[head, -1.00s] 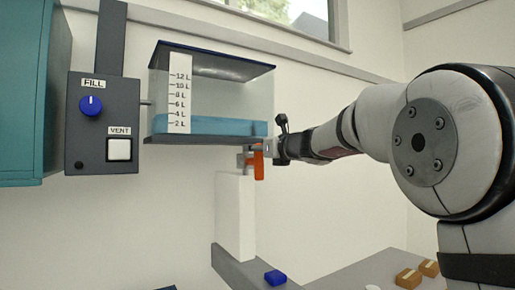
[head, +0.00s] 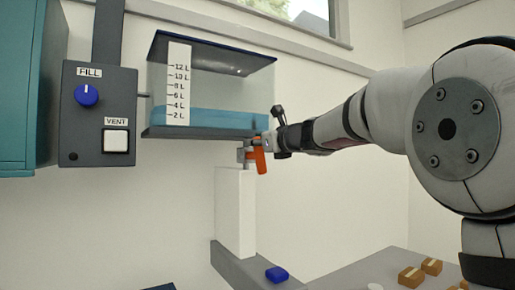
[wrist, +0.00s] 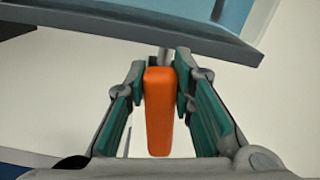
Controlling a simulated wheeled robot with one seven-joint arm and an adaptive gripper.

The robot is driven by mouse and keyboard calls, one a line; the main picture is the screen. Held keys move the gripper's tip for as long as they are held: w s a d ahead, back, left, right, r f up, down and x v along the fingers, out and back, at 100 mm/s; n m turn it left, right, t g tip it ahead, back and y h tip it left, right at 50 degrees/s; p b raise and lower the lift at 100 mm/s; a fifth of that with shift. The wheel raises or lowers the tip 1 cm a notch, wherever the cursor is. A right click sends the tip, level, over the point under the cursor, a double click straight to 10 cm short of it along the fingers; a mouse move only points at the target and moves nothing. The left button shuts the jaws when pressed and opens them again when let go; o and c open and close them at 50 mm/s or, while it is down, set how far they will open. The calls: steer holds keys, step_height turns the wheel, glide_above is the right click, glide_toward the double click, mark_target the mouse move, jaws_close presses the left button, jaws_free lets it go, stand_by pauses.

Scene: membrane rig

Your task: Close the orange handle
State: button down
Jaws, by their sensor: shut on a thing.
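The orange handle (head: 260,160) hangs from a small valve under the clear tank, its lower end tilted slightly to the right in the head view. In the wrist view the orange handle (wrist: 159,110) lies between my fingers, which press on its two sides near its upper end. My gripper (wrist: 160,88) is shut on it. In the head view my gripper (head: 268,144) reaches in from the right and partly covers the top of the handle.
The clear tank (head: 215,95) holds blue liquid, around the 4 L mark. A white block (head: 235,212) stands below the valve. A control box (head: 98,110) with a blue FILL knob and VENT button is at left. A blue block (head: 276,274) lies below.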

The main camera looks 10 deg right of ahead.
steer(key=n+b, duration=0.2)
steer(key=a+n+b, duration=0.1)
steer(key=b, duration=0.1)
steer(key=shift+a+f+n, duration=0.15)
steer(key=shift+f+n, duration=0.25)
steer(key=f+n+b, duration=0.1)
steer(key=n+b, duration=0.3)
steer(key=a+f+n+b, duration=0.1)
steer(key=n+b, duration=0.3)
steer(key=s+a+f+n+b, duration=0.1)
steer(key=n+b, duration=0.2)
steer(key=b, duration=0.1)
steer(key=shift+f+n, duration=0.25)
steer(key=shift+n, duration=0.15)
steer(key=shift+b, duration=0.35)
steer(key=c, duration=1.4)
jaws_free()
steer(key=shift+o, duration=0.2)
steer(key=v, duration=1.2)
